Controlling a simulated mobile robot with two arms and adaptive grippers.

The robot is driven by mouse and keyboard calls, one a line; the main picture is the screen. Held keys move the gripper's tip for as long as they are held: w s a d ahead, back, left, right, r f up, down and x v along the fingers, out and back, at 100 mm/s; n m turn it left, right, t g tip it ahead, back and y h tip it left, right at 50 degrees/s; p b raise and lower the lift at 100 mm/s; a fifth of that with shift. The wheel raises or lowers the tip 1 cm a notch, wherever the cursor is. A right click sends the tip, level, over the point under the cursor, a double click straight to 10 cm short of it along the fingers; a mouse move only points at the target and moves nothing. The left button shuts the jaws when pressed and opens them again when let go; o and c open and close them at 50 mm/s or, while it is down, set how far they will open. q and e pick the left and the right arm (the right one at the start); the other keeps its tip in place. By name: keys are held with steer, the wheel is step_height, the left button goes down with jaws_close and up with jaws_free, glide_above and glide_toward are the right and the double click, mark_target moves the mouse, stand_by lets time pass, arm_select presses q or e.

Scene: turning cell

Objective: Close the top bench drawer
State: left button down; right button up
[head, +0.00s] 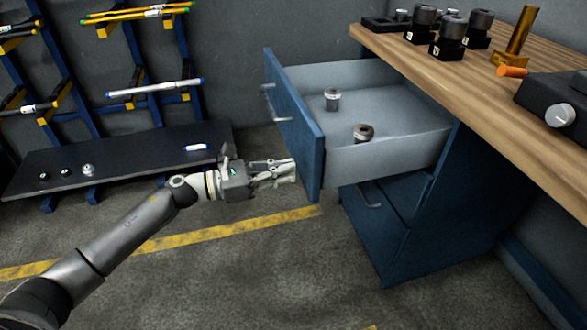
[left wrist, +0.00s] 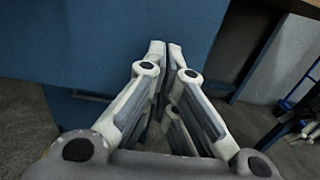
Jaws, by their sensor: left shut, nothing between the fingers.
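The top bench drawer (head: 393,152) is pulled well out of the blue bench cabinet (head: 440,215). Its blue front panel (head: 296,125) faces left, with a metal handle (head: 268,104) on it. Two small metal parts lie inside the drawer. My left gripper (head: 291,171) is shut and empty, its fingertips close to the lower part of the front panel. In the left wrist view the shut fingers (left wrist: 166,50) point at the blue panel (left wrist: 105,40); I cannot tell whether they touch it. My right gripper is in neither view.
The wooden bench top (head: 480,90) carries several black tool holders and a dark box with a knob (head: 559,115). A second drawer (head: 385,205) below is nearly shut. A blue rack with a dark shelf (head: 120,155) stands at the left. Open floor lies in front.

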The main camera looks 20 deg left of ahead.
arm_select(q)
steer(key=shift+x, duration=1.15)
